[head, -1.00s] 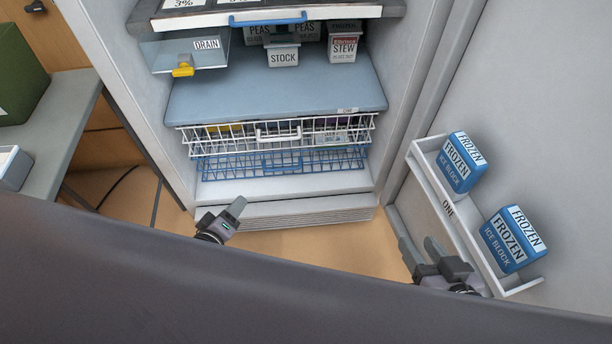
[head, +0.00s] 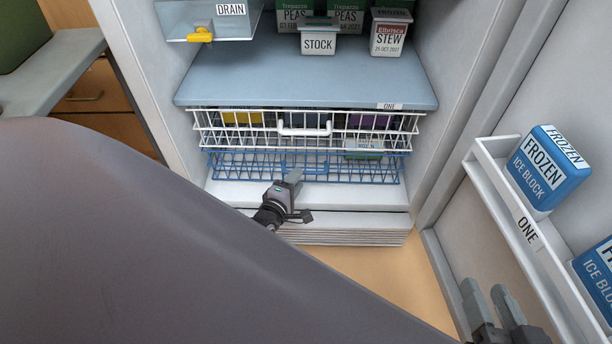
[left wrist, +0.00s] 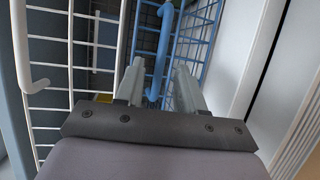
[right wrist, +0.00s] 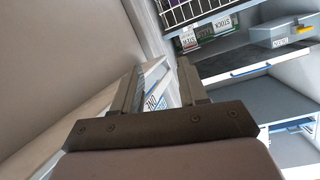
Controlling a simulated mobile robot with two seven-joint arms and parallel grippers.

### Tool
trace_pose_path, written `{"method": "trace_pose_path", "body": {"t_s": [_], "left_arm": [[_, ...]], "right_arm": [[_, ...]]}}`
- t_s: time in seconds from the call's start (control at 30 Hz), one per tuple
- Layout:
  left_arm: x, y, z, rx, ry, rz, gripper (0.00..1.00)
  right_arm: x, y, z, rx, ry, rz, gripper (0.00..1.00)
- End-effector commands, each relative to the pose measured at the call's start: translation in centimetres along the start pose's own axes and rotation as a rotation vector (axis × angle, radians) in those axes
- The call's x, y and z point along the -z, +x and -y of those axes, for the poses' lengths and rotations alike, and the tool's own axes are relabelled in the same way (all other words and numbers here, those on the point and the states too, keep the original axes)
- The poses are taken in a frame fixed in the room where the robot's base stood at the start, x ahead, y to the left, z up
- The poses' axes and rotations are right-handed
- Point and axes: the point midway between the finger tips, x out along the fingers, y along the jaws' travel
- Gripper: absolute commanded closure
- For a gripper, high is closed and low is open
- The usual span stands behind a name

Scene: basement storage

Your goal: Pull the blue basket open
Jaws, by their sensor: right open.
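The blue wire basket (head: 235,167) sits low in the open freezer, directly under a white wire basket (head: 205,124). It appears pushed in. Its blue handle (head: 303,168) is at the front middle, partly hidden by my left gripper (head: 295,180). In the left wrist view, the left gripper (left wrist: 158,75) is open, with its two fingers apart and the blue handle (left wrist: 156,85) showing between them. Contact cannot be told. My right gripper (head: 490,300) is open and empty beside the freezer door; it also shows in the right wrist view (right wrist: 158,75).
The open freezer door carries a white rack (head: 505,190) with blue ice blocks (head: 545,170) on the right. Floor (head: 385,285) is clear before the freezer.

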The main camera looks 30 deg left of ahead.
Motion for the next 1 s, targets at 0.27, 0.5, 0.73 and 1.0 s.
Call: {"method": "trace_pose_path", "body": {"t_s": [0.27, 0.5, 0.73, 1.0], "left_arm": [[0.0, 3.8, 0.3, 0.0, 0.002, 0.001, 0.62], [0.0, 4.7, 0.1, 0.002, 0.003, 0.002, 0.62], [-0.1, 4.6, 0.1, 0.002, 0.003, 0.002, 0.72], [-0.1, 4.6, 0.1, 0.002, 0.003, 0.002, 1.0]], "right_arm": [[-0.4, -0.8, -1.1, -0.042, -0.101, -0.062, 0.57], [-0.1, -1.2, -1.2, -0.055, -0.132, -0.08, 0.57], [0.0, -1.2, -1.2, -0.055, -0.132, -0.081, 0.57], [0.0, -1.2, -1.2, -0.054, -0.132, -0.08, 0.57]]}}
